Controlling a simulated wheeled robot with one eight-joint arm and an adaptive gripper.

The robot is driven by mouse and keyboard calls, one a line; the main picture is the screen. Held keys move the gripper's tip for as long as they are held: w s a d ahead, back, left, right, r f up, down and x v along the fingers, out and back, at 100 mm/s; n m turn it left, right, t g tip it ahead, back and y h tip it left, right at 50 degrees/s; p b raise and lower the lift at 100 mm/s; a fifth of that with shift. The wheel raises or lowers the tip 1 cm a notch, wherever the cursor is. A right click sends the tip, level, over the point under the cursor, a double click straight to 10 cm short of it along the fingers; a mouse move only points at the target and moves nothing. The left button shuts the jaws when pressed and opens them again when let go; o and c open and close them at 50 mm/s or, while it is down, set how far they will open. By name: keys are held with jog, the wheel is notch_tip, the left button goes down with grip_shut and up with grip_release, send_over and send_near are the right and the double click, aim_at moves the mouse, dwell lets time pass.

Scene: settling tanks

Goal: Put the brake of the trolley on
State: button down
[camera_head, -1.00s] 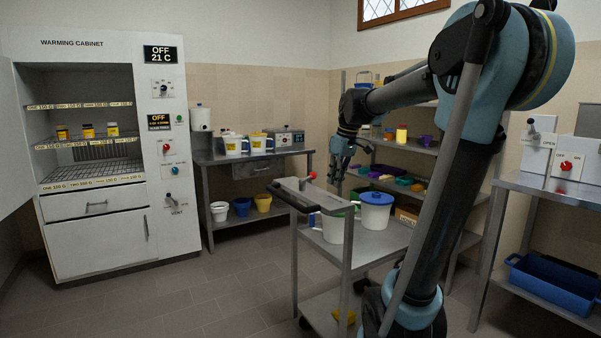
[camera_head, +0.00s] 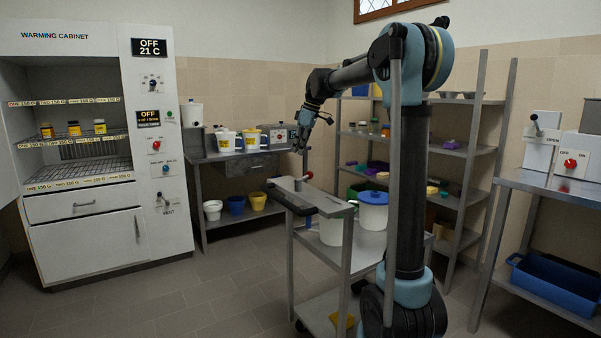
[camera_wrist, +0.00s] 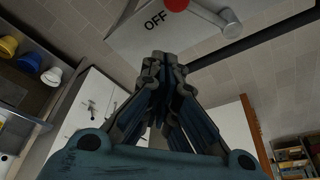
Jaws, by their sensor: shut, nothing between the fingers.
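The trolley (camera_head: 347,259) stands in the middle of the room, with a flat grey panel (camera_head: 325,203) beside its dark handle. A brake lever with a red knob (camera_head: 308,174) stands on that panel. In the wrist view, the red knob (camera_wrist: 176,4) and a metal lever end (camera_wrist: 231,28) show at the top, beside the word OFF on the panel (camera_wrist: 125,38). My gripper (camera_head: 301,147) is just above and slightly left of the knob in the head view, apart from it. Its fingers (camera_wrist: 164,58) are together and empty.
A white bucket with a blue lid (camera_head: 373,212) stands on the trolley. The warming cabinet (camera_head: 85,185) is at the left. Shelving (camera_head: 470,155) stands behind my arm. A bench with switches (camera_head: 560,185) is at the right. The floor at front left is clear.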

jog(key=shift+a, duration=0.15)
jog(key=x, duration=1)
jog(key=shift+s+a, duration=0.1)
jog(key=shift+s+d+r, duration=0.15)
jog(key=shift+d, duration=0.45)
jog(key=shift+s+d+r, duration=0.1)
jog(key=shift+s+d, duration=0.1)
jog(key=shift+d, duration=0.4)
jog(key=shift+s+d+r, duration=0.15)
jog(key=shift+d, duration=0.6)
jog(key=shift+d, duration=0.2)
